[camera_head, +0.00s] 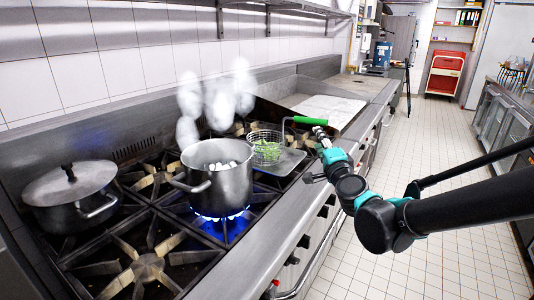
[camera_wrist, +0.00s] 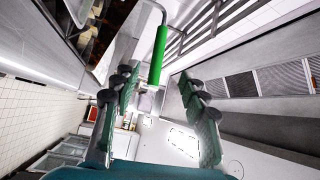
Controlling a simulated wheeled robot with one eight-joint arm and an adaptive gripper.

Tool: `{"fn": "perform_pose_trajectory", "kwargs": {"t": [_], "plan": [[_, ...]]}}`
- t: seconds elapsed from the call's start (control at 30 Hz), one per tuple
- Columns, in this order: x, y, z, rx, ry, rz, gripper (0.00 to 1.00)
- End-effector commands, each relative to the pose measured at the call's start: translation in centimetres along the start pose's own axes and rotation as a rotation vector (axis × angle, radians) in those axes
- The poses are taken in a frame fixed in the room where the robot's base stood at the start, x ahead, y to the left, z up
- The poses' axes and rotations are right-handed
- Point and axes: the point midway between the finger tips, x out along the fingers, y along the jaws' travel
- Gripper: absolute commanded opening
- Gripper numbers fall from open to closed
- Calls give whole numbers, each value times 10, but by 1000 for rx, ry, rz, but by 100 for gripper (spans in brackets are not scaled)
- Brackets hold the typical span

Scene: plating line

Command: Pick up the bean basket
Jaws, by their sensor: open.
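The bean basket (camera_head: 263,146) is a wire mesh basket with green beans inside. It sits on the stove top just right of the steaming pot. Its thin metal arm rises to a green handle (camera_head: 310,121) that points right, toward my gripper (camera_head: 322,138). In the wrist view the green handle (camera_wrist: 158,55) shows between and beyond the fingers of my gripper (camera_wrist: 157,88). The fingers are apart and nothing is held. I cannot tell how far the handle is from the fingers in depth. The basket's mesh is out of the wrist view.
A steaming pot (camera_head: 217,178) stands over a blue flame, left of the basket. A lidded pot (camera_head: 70,197) is at the far left. A flat metal tray (camera_head: 284,161) lies by the basket. The tiled floor (camera_head: 440,150) on the right is clear.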

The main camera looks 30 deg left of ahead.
Motion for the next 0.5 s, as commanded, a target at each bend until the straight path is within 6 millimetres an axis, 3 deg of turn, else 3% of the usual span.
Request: {"fn": "perform_pose_trajectory", "kwargs": {"t": [0.3,0.5], "plan": [[64,1,-1,-3,1,1,44],[96,0,0,-4,1,1,44]]}}
